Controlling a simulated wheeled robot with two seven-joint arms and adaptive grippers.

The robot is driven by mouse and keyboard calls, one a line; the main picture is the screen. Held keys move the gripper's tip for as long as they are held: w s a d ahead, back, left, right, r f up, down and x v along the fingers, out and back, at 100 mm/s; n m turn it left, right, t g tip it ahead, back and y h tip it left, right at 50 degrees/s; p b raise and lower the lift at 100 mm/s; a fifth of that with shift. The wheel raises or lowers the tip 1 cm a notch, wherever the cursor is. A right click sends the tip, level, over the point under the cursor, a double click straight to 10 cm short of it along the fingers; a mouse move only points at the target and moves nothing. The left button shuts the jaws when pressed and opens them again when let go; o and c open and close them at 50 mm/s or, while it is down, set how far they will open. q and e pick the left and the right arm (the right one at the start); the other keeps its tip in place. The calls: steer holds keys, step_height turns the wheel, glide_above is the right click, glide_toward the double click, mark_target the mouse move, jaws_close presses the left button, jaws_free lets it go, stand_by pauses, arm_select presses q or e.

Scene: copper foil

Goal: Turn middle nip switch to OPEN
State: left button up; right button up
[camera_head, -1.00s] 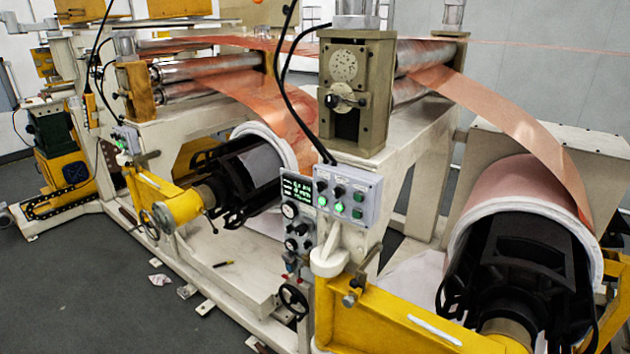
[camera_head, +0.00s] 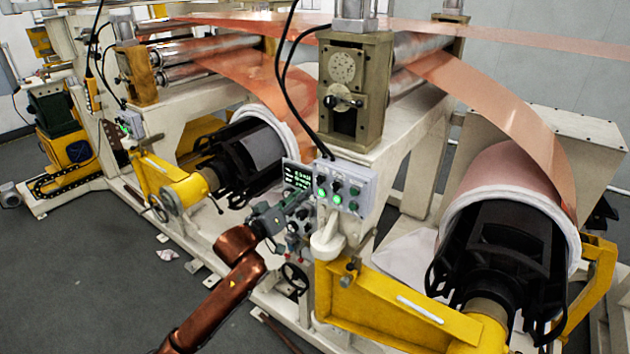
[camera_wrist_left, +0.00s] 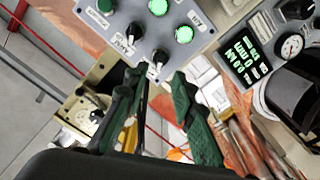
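A grey control box (camera_head: 367,188) stands on the machine frame, with a row of switches above two lit green lamps and green buttons. Its middle switch (camera_head: 338,186) is a black knob. In the left wrist view the box appears turned over, and the middle switch (camera_wrist_left: 133,32) shows beside another black knob (camera_wrist_left: 158,58). Their exact settings are too small to read. My left gripper (camera_head: 303,197) is just left of the box in the head view. In the wrist view its dark green fingers (camera_wrist_left: 151,88) are apart and empty, short of the knobs. My right gripper is not in view.
A gauge panel with a green display (camera_wrist_left: 243,57) sits beside the box. A handwheel (camera_head: 294,277) is below it. A yellow arm (camera_head: 385,305) and a copper roll (camera_head: 505,180) are to the right. Black cables hang above the box. Grey floor is open at left.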

mark_target(317, 183)
arm_select(q)
steer(key=p+x, duration=0.1)
steer(key=x, duration=0.6)
steer(key=shift+w+d, duration=0.1)
steer(key=shift+w, duration=0.05)
steer(key=shift+c, duration=0.3)
jaws_close()
